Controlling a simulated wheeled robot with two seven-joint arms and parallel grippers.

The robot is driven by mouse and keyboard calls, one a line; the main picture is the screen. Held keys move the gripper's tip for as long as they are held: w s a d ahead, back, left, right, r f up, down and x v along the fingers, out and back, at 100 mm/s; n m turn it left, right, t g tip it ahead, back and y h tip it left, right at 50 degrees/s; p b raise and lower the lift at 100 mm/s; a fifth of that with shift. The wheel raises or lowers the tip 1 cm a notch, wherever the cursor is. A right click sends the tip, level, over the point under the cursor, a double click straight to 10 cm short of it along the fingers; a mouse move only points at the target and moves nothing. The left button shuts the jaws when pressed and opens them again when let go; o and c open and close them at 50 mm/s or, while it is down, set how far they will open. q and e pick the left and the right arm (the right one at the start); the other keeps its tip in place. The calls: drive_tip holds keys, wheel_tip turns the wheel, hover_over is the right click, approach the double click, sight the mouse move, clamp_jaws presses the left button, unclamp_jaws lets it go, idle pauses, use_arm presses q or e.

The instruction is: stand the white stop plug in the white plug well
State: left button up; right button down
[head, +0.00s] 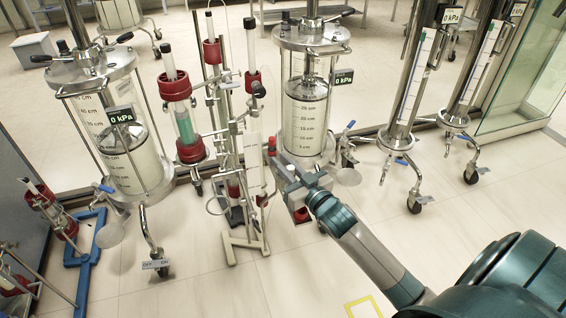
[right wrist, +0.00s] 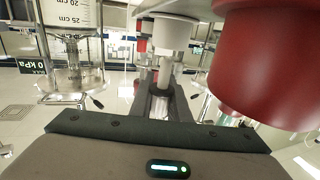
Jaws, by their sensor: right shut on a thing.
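My right gripper (head: 282,174) is beside the middle column rig, and its arm comes in from the lower right. In the right wrist view its fingers (right wrist: 166,100) are shut on a pale plug with a wide head (right wrist: 174,36) and a narrower stem, which I take to be the white stop plug. It is upright there. In the head view the plug is too small or hidden to make out. I cannot pick out the white plug well in either view. My left gripper is not in view.
A large red cap (right wrist: 268,65) is very close at the right of the wrist view. A glass column (head: 306,120) stands behind the gripper, and a rack of red-capped tubes (head: 187,120) is left of it. Another column (head: 120,150) is further left. Floor at lower middle is clear.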

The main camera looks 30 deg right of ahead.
drive_tip(key=shift+p, duration=1.15)
idle(1.9)
drive_tip(key=shift+f+b, duration=0.65)
drive_tip(key=shift+f, duration=1.05)
idle(0.4)
drive_tip(key=shift+r, duration=0.1)
drive_tip(key=shift+r+p, duration=1.15)
drive_tip(key=shift+p, duration=0.2)
drive_tip(key=shift+p, duration=0.6)
idle(0.8)
